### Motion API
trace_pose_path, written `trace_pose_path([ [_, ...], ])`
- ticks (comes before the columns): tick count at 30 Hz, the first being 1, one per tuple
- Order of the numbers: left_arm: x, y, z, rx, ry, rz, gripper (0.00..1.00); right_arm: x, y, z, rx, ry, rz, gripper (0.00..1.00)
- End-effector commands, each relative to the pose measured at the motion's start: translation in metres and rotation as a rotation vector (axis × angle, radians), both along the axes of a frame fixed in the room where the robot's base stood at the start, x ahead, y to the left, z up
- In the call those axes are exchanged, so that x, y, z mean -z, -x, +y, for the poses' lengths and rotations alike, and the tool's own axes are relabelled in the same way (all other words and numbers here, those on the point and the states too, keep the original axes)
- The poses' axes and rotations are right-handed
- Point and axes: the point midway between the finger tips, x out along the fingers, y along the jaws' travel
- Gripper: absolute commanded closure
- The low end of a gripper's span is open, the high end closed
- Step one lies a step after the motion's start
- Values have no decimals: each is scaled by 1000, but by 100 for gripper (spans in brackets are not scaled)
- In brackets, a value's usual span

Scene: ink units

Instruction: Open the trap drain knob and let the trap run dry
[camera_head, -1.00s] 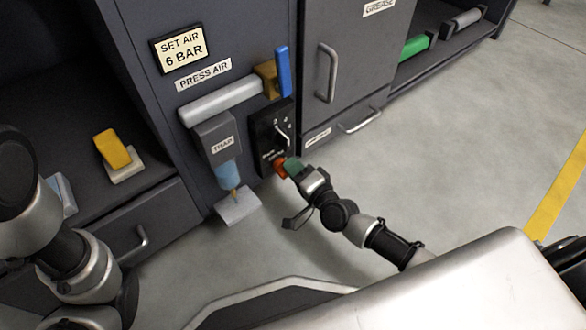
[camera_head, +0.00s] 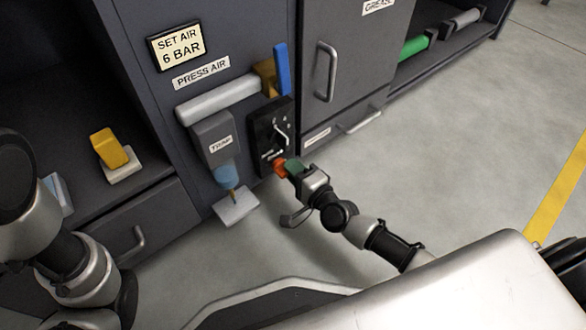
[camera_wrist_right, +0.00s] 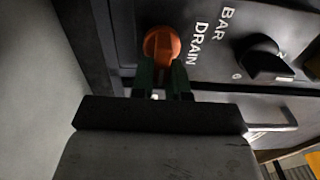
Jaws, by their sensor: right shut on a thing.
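The orange drain knob (camera_head: 280,168) sits at the lower edge of the black control panel (camera_head: 262,130). It also shows in the right wrist view (camera_wrist_right: 161,45), beside the word DRAIN. My right gripper (camera_head: 291,168) is shut on the knob, its green fingertips (camera_wrist_right: 163,72) at the knob's sides. The grey trap (camera_head: 212,135) hangs left of the panel, with a bluish bowl (camera_head: 226,176) and a brass tip below it. A pale tray (camera_head: 237,206) lies on the floor under the tip. Whether water runs is too small to tell. My left gripper is out of view.
A black knob (camera_wrist_right: 262,58) sits on the panel near the drain knob. A blue lever (camera_head: 282,70) stands above the panel. A cabinet door with a handle (camera_head: 326,72) is to the right. The floor at right is clear.

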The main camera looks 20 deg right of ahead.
Motion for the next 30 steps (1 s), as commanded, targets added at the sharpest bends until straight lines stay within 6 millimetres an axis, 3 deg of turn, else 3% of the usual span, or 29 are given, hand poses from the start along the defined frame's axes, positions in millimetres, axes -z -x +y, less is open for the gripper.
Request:
trace_pose_path([
  [1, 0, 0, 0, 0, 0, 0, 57, 2, 1, 0, 0, -3, 4, 100],
  [2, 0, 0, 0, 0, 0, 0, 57, 2, 1, 0, 0, -3, 4, 80],
  [6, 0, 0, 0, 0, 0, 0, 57, 1, 1, 0, 1, -1, 3, 60],
  [17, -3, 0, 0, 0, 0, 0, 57, 0, 6, -3, 1, 2, 2, 60],
  [30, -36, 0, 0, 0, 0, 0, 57, -2, 82, -30, -1, 3, 5, 60],
])
